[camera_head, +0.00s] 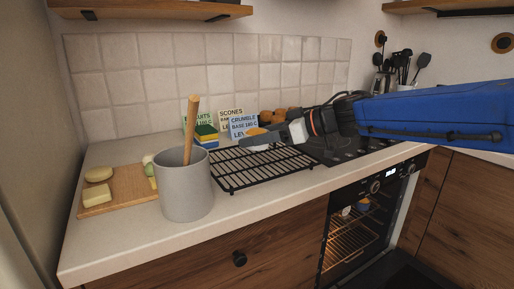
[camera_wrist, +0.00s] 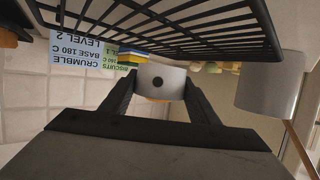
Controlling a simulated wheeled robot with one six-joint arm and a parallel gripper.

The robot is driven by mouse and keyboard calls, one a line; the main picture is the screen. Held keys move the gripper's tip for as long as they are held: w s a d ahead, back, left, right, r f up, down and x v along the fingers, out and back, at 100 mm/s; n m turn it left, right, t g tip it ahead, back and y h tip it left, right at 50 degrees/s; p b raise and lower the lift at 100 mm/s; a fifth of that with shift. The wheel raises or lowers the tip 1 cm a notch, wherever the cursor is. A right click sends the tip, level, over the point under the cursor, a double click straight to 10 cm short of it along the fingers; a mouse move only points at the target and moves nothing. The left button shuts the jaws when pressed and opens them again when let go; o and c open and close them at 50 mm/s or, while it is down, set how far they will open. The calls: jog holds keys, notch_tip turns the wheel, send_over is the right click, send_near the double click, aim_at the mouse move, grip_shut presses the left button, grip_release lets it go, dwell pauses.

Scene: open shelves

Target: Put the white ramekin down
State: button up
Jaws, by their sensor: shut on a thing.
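The white ramekin (camera_head: 257,147) with an orange-yellow filling is held above the black wire rack (camera_head: 236,183) in the head view. My gripper (camera_head: 270,138) comes in from the right and is shut on it. In the wrist view, which is upside down, the ramekin (camera_wrist: 172,76) sits between the two dark fingers of my gripper (camera_wrist: 160,90), with a dark dot on its side. The rack (camera_wrist: 190,41) spans the top of that view. I cannot tell how large the gap between ramekin and rack is.
A grey crock (camera_head: 185,187) with a wooden handle stands left of the rack. A cutting board (camera_head: 127,202) with food lies farther left. Recipe cards (camera_head: 243,125) and a sponge stack (camera_head: 206,134) stand behind. The oven (camera_head: 361,222) below holds similar small dishes. The rack's front looks clear.

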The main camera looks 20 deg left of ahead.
aim_at(257, 148)
jog(key=shift+f, duration=1.55)
jog(key=shift+f, duration=0.1)
jog(key=o, duration=1.2)
jog(key=shift+c, duration=0.2)
jog(key=v, duration=1.2)
